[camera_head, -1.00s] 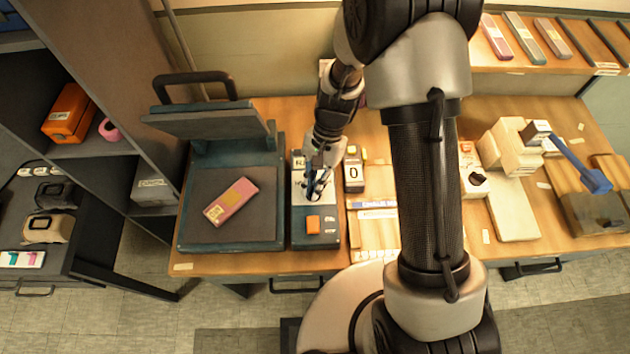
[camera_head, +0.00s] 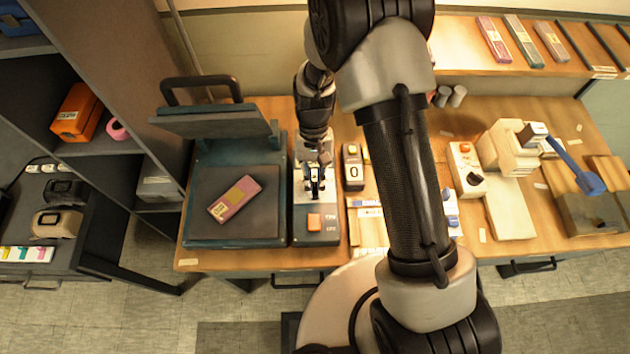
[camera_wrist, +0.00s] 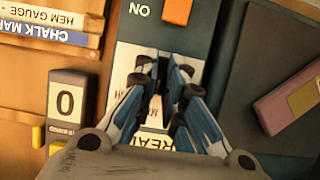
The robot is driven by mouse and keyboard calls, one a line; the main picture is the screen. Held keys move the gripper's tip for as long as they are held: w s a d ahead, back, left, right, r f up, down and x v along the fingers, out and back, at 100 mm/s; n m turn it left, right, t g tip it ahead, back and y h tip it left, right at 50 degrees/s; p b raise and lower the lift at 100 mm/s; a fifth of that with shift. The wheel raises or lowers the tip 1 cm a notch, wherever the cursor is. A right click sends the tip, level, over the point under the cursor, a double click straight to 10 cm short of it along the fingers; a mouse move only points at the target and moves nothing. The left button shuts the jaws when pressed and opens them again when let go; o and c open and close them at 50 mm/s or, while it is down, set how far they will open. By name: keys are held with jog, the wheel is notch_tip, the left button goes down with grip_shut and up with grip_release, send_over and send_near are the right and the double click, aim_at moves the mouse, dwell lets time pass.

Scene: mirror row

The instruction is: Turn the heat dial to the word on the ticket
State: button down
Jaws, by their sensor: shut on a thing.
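My gripper (camera_head: 315,192) points down over the grey control box (camera_head: 317,222) beside the heat press, with its fingers closed at the box's middle. In the wrist view its blue-sided fingers (camera_wrist: 160,80) are shut on a small dark part, taken as the heat dial (camera_wrist: 155,110); the fingers hide most of it. White labels around it are partly covered, so the dial's setting cannot be read. A pink packet with a yellow label (camera_head: 239,191) lies on the press's dark plate; its print is too small to read. No separate ticket can be made out.
The press (camera_head: 240,232) stands open at the left. An orange switch (camera_head: 314,221) is on the box's near end. A counter reading 0 (camera_head: 353,172) stands right of the box.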

dwell(0.3)
jog(key=c, duration=1.7)
grip_release()
jog(key=v, duration=1.2)
jog(key=shift+s+r, duration=0.1)
